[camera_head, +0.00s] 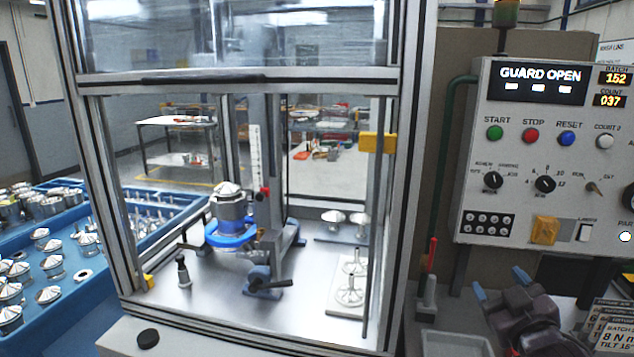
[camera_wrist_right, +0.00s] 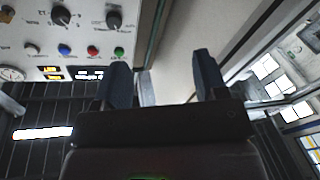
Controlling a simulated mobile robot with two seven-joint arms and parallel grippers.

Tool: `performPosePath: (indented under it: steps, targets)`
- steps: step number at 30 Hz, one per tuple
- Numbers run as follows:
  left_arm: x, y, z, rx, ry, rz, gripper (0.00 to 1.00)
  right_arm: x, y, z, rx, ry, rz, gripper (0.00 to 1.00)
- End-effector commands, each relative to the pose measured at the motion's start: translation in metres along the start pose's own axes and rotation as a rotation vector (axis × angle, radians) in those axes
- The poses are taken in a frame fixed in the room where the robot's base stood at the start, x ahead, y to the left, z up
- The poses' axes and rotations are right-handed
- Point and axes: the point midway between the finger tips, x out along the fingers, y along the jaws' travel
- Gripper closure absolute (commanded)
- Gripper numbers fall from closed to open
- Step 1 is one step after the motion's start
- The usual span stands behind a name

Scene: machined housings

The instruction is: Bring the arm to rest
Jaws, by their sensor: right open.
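My right gripper (camera_head: 500,284) is at the lower right in the head view, below the control panel (camera_head: 540,215). Its two blue-tipped fingers stand apart with nothing between them. In the right wrist view the gripper (camera_wrist_right: 161,75) is also open and empty, and the panel (camera_wrist_right: 60,45) shows at the upper left. No left gripper is in view. Inside the guarded cabinet (camera_head: 399,200), a metal housing with a conical top (camera_head: 230,203) sits in a blue ring holder (camera_head: 228,238), away from my gripper.
The panel reads GUARD OPEN. A red-handled tool (camera_head: 431,258) stands between cabinet and gripper, behind a grey bin (camera_head: 455,345). Printed cards (camera_head: 610,325) lie right of my gripper. Blue trays (camera_head: 80,315) with several metal parts are at the left. A black button (camera_head: 148,338) is in front.

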Motion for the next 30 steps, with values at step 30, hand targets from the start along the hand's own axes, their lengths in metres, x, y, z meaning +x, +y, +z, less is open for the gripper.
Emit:
performPosePath:
  steps: [30]
  targets:
    - [0.005, 0.0, 0.01, 0.003, -0.002, 0.0, 0.34, -0.24, -0.173, 0.283, 0.331, -0.586, -0.17, 0.34]
